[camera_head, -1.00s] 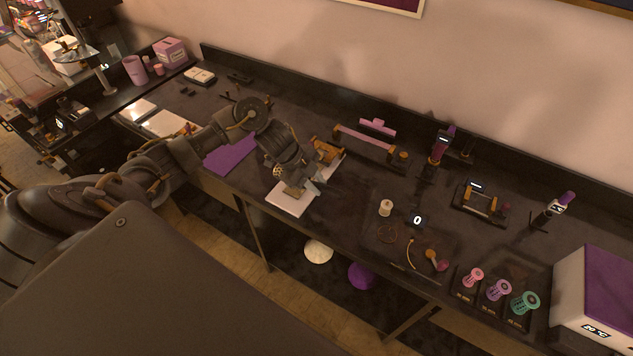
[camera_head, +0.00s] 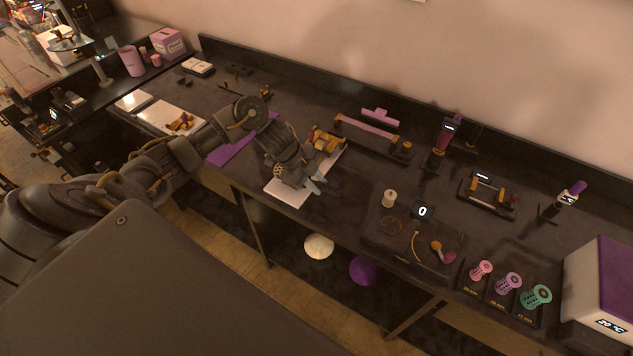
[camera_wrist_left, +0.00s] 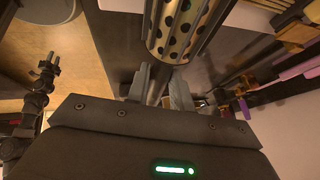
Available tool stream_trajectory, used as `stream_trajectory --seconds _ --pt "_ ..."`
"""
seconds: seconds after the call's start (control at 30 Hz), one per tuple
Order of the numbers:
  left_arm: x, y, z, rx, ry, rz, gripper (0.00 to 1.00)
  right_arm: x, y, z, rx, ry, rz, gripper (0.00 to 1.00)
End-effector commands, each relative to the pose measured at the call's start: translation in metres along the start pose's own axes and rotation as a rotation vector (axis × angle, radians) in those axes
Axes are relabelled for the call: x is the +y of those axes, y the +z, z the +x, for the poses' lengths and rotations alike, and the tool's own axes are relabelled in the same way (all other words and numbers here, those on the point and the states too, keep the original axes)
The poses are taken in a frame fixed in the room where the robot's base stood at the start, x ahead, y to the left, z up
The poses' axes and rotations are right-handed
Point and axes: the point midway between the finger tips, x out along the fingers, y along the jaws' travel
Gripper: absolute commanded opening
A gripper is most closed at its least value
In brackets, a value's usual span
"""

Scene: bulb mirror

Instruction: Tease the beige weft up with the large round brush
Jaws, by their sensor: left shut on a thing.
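My left gripper (camera_head: 312,184) hangs over a long pale pad (camera_head: 283,195) near the table's front edge. In the left wrist view the left gripper (camera_wrist_left: 164,92) is shut on the handle of the large round brush. Its wide metal barrel (camera_wrist_left: 184,28) has dark holes and points away from the gripper. In the head view the perforated barrel (camera_head: 278,171) shows only as a small beige patch beside the gripper. I cannot pick out the beige weft; gripper and brush cover part of the pad. No right gripper shows in the head view.
An orange clamp (camera_head: 326,141) stands at the pad's far end, close to my gripper. Behind it is a rack with a pink bar (camera_head: 368,133). Pink, purple and teal rollers (camera_head: 536,296) stand at right.

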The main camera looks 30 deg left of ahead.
Motion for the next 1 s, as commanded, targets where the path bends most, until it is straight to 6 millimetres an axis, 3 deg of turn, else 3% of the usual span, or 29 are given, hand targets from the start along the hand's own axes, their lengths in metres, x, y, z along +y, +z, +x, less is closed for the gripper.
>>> stream_trajectory --seconds 1.0 --pt "-0.003 0.005 0.010 0.000 -0.001 -0.001 0.00 -0.004 0.001 0.008 -0.001 -0.004 0.002 0.36"
